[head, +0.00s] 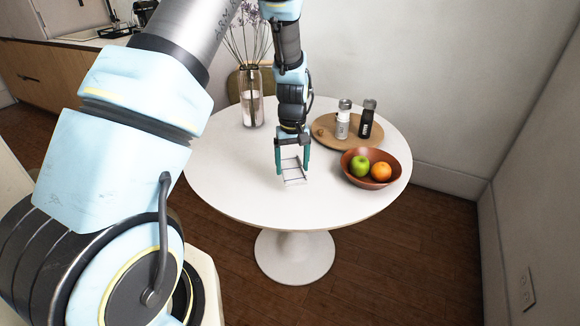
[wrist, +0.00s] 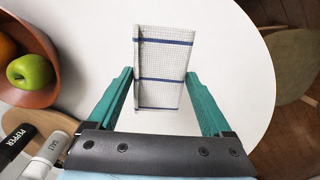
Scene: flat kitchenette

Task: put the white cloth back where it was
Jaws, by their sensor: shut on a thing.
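The white cloth (head: 293,170) is a folded, gridded piece with dark blue stripes, also in the wrist view (wrist: 163,62). My gripper (head: 292,172) points down over the white round table (head: 235,188). Its green fingers are shut on the cloth, one at each side, as the wrist view also shows (wrist: 161,78). The cloth is at or just above the tabletop; I cannot tell whether it touches.
A brown bowl (head: 398,172) with a green apple (head: 360,166) and an orange (head: 381,171) stands right of my gripper. Behind are a wooden board (head: 325,131) with salt (head: 342,122) and pepper (head: 367,120), and a flower vase (head: 252,98). The table's left and front are clear.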

